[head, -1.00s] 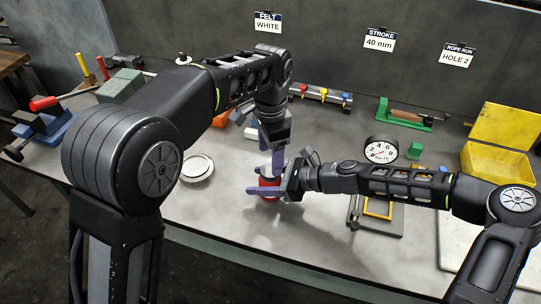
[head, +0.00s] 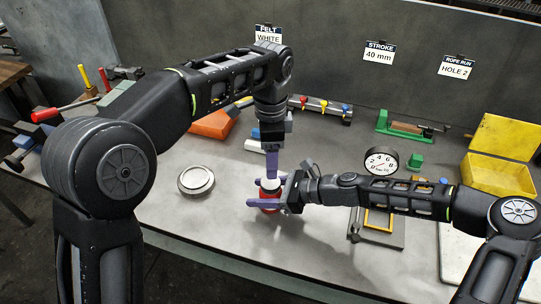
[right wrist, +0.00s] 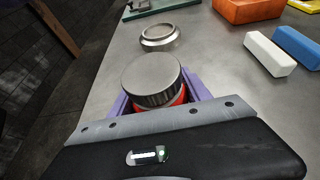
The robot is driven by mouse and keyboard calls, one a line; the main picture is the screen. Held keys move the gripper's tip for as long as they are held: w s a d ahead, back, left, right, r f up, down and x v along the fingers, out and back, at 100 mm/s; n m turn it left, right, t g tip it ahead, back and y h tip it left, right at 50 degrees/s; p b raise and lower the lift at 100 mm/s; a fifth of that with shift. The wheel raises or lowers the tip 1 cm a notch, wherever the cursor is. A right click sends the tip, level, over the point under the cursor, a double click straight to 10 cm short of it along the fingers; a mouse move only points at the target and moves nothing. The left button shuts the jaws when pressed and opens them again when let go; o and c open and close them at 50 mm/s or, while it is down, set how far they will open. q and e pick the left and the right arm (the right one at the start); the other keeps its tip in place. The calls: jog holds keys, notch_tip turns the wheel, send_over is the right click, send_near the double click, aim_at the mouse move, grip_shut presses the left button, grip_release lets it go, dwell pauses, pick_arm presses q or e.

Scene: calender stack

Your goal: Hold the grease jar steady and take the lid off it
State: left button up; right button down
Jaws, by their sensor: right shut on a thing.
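The grease jar (head: 271,209) is red and stands upright on the bench. Its ribbed silver lid (right wrist: 152,78) sits on top, and the lid's pale top (head: 270,183) also shows in the head view. My right gripper (head: 264,199) comes in from the right, its purple fingers shut around the jar's red body below the lid. My left gripper (head: 271,166) points straight down above the lid. Its fingers look edge-on, so the gap between them is hidden. It is outside the right wrist view. I cannot tell whether its tips touch the lid.
A round metal dish (head: 196,180) lies left of the jar. An orange block (head: 213,123) lies farther back. A dial gauge (head: 381,161) stands behind my right forearm, with yellow bins (head: 497,175) at the right. The bench is clear in front of the jar.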

aim_at(271, 182)
pick_arm(q)
jog(key=shift+f, duration=4)
grip_shut()
jog(key=n, duration=0.3)
jog(key=shift+n, duration=0.3)
jog(key=shift+o, duration=0.4)
grip_release()
